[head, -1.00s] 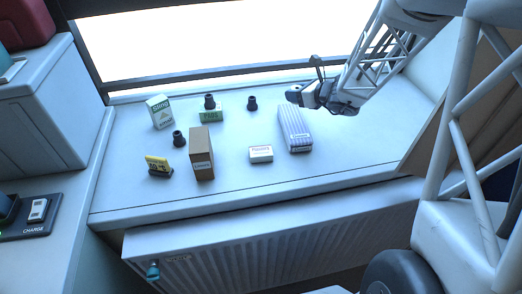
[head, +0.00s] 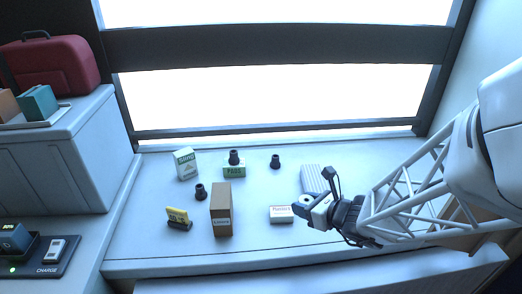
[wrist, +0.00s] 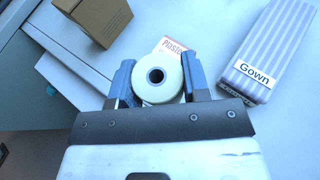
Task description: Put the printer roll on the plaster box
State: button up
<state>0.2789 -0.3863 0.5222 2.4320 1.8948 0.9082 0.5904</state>
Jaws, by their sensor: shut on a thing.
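My gripper (wrist: 158,84) is shut on the printer roll (wrist: 146,93), a pale roll with a dark core hole, pinched between the two blue-grey fingers in the wrist view. In the head view my gripper (head: 314,209) is over the worktop, just right of the plaster box. The plaster box (head: 281,214) is a small white carton with red lettering, lying flat on the worktop. In the wrist view the plaster box (wrist: 171,46) shows just beyond the roll, partly hidden by it. I cannot tell the roll's exact height above it.
A striped Gown pack (wrist: 268,40) lies right of the plaster box. A tall brown carton (head: 221,210) stands to its left. A yellow sign (head: 178,217), dark stoppers (head: 275,161), a green Pads box (head: 234,171) and a green-white carton (head: 186,164) stand farther left and back.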

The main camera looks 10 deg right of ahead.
jog(key=s+a+f, duration=0.2)
jog(key=s+a, duration=0.1)
jog(key=s, duration=0.5)
jog(key=shift+w+a, duration=0.1)
send_over(281, 210)
jog(key=shift+f, duration=0.8)
jog(key=shift+f, duration=0.1)
dwell(0.4)
jog(key=shift+f, duration=1.65)
jog(key=shift+f, duration=0.15)
jog(key=o, duration=0.9)
jog(key=shift+o, duration=0.2)
